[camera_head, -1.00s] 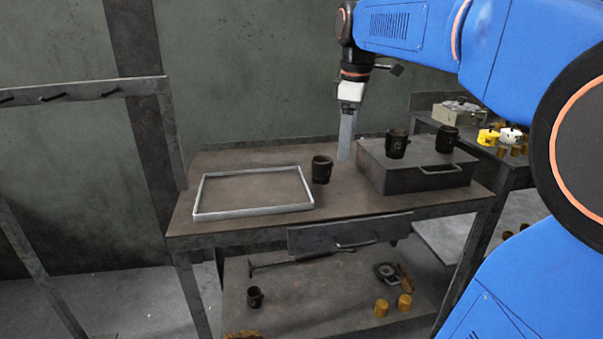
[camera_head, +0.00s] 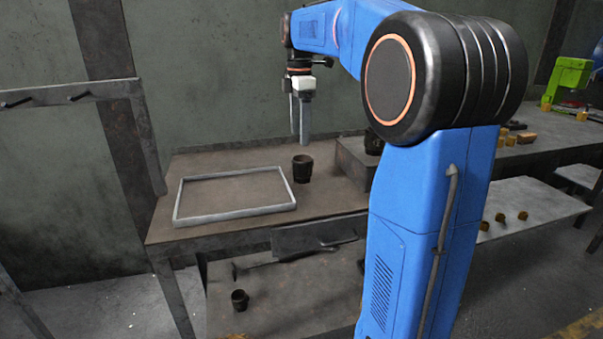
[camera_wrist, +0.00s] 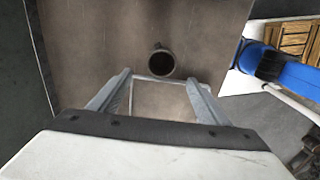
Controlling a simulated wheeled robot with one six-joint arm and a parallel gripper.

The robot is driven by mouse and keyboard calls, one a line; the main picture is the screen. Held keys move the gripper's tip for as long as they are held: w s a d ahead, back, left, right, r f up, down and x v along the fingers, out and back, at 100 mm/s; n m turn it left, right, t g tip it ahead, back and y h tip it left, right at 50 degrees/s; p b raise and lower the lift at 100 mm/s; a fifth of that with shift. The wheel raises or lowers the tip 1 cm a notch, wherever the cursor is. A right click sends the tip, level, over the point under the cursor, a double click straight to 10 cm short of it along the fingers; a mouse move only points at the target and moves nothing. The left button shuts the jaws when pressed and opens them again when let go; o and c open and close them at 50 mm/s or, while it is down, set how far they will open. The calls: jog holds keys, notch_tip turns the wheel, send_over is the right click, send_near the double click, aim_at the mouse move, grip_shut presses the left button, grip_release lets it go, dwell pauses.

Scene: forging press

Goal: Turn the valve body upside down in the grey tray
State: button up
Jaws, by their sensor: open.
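The valve body, a dark cup-shaped part (camera_head: 303,168), stands on the workbench just right of the grey tray (camera_head: 235,212). In the wrist view the dark round part (camera_wrist: 161,63) shows beyond the fingertips, with a dark opening facing up. The tray is empty; part of its pale rim seems to show between the fingers in the wrist view. My gripper (camera_head: 301,142) points down above the bench, just above and seemingly behind the part in the head view. In the wrist view its two fingers (camera_wrist: 160,78) are apart with nothing held between them.
A dark grey box (camera_head: 352,160) sits on the bench at right, with another dark cup-shaped part (camera_head: 373,142) on it, partly hidden by my arm. A similar part (camera_head: 239,299) stands on the lower shelf. The bench left of the tray is clear.

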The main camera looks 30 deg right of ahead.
aim_at(303, 164)
notch_tip(303, 164, down, 6)
jog(key=shift+r, duration=0.1)
jog(key=shift+s+d+f, duration=0.1)
jog(key=shift+d+f, duration=0.1)
jog(key=shift+f, duration=1.15)
jog(key=shift+s+d+f, duration=0.1)
jog(key=shift+d+f, duration=0.05)
jog(key=shift+f, duration=1.2)
jog(key=shift+c, duration=0.6)
jog(key=c, duration=1.5)
